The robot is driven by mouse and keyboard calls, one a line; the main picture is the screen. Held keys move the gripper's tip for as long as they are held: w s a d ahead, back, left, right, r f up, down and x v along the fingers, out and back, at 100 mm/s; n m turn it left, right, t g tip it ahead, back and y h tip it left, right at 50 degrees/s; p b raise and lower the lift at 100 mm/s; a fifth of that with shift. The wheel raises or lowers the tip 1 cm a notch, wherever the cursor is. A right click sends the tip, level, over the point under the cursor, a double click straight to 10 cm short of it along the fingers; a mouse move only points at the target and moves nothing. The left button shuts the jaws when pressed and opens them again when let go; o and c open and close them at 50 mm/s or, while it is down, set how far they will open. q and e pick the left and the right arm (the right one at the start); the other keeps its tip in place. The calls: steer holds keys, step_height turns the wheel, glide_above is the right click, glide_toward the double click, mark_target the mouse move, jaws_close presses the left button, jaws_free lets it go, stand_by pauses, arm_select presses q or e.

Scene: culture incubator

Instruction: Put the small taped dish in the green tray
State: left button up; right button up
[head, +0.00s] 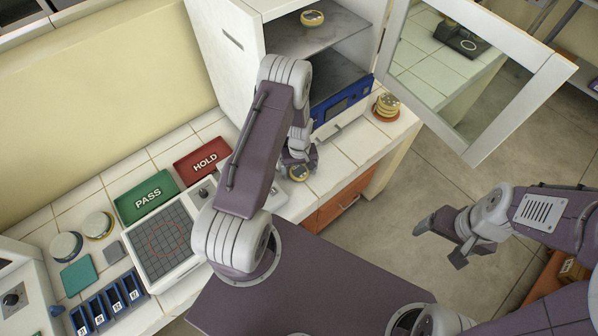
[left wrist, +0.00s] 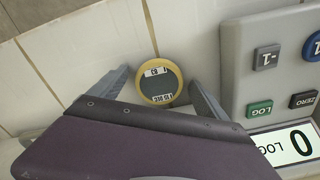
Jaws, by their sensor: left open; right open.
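A small round dish with a yellow rim (head: 299,173) lies on the tiled counter in front of the incubator. In the left wrist view the dish (left wrist: 160,82) shows white printed tape across its dark face. My left gripper (head: 298,160) is right over it, open. Its two fingers stand on either side of the dish in the wrist view (left wrist: 157,88), with gaps; I cannot tell the exact height. The green tray (head: 127,209), marked PASS, lies empty on the counter further left. My right gripper (head: 443,243) is open and empty, over the floor at right.
A red HOLD tray (head: 203,161) adjoins the green one. A keypad device (left wrist: 235,70) stands close beside the dish. The incubator (head: 228,75) is open, with a dish (head: 312,18) on its shelf. Stacked dishes (head: 387,104) stand right. A grid plate (head: 163,240) lies before the green tray.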

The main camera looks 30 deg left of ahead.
mark_target(300, 173)
arm_select(q)
steer(key=shift+w, duration=0.15)
steer(key=shift+s+d, duration=0.1)
steer(key=shift+s, duration=0.1)
steer(key=c, duration=1)
steer(key=shift+r, duration=0.1)
steer(key=c, duration=0.5)
steer(key=shift+w, duration=0.1)
steer(key=shift+r, duration=0.2)
step_height(300, 173, up, 4)
steer(key=shift+d+f+b, duration=0.15)
steer(key=shift+b, duration=0.65)
steer(key=d+r, duration=0.2)
steer(key=d, duration=0.1)
steer(key=s+d+r+b, duration=0.1)
steer(key=d+r, duration=0.1)
steer(key=d, duration=0.2)
steer(key=s+d+r+b, duration=0.1)
steer(key=d+r, duration=0.1)
steer(key=d, duration=0.2)
steer(key=shift+s+r, duration=0.15)
steer(key=shift+r, duration=0.25)
